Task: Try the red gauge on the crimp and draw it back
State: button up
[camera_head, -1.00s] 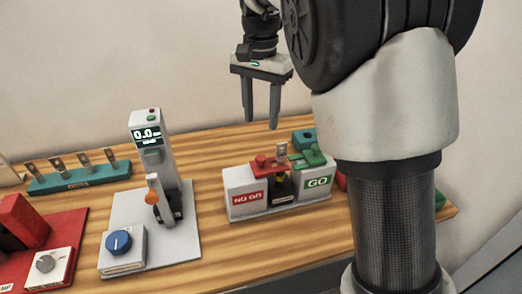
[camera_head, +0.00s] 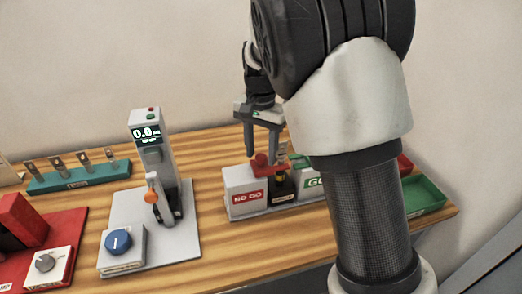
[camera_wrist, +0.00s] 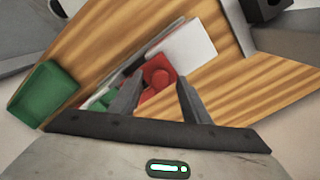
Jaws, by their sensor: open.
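The red gauge (camera_head: 261,165) sits on top of the white NO GO block (camera_head: 246,205) in the head view. Its round red knob (camera_wrist: 158,76) shows between my fingers in the wrist view. My gripper (camera_head: 262,150) is open, fingers pointing down, one on each side of the knob and not closed on it. I cannot tell whether a finger touches it. The crimp piece (camera_head: 282,160) stands in a dark holder (camera_head: 284,188) just right of the red gauge, partly hidden by my gripper. The green gauge (camera_head: 300,162) and GO block (camera_head: 311,186) are partly covered by my arm.
Left of the block stands a grey tester (camera_head: 150,160) with a display, an orange-knobbed lever and a blue dial (camera_head: 118,242). A teal rack (camera_head: 80,176) holds several metal terminals. A green tray (camera_head: 424,194) lies at the right. Bare wood lies between tester and NO GO block.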

grip_shut()
jog(key=shift+s+a+p, duration=0.2)
jog(key=shift+s+a, duration=0.05)
jog(key=shift+a, duration=0.6)
jog(key=shift+s+a+p, duration=0.25)
jog(key=shift+a, duration=0.6)
jog(key=shift+s+a+p, duration=0.2)
jog(key=shift+s+a, duration=0.05)
jog(key=shift+a, duration=0.6)
grip_release()
jog(key=shift+a, duration=0.15)
jog(key=shift+r, duration=0.35)
notch_tip(320, 180, up, 17)
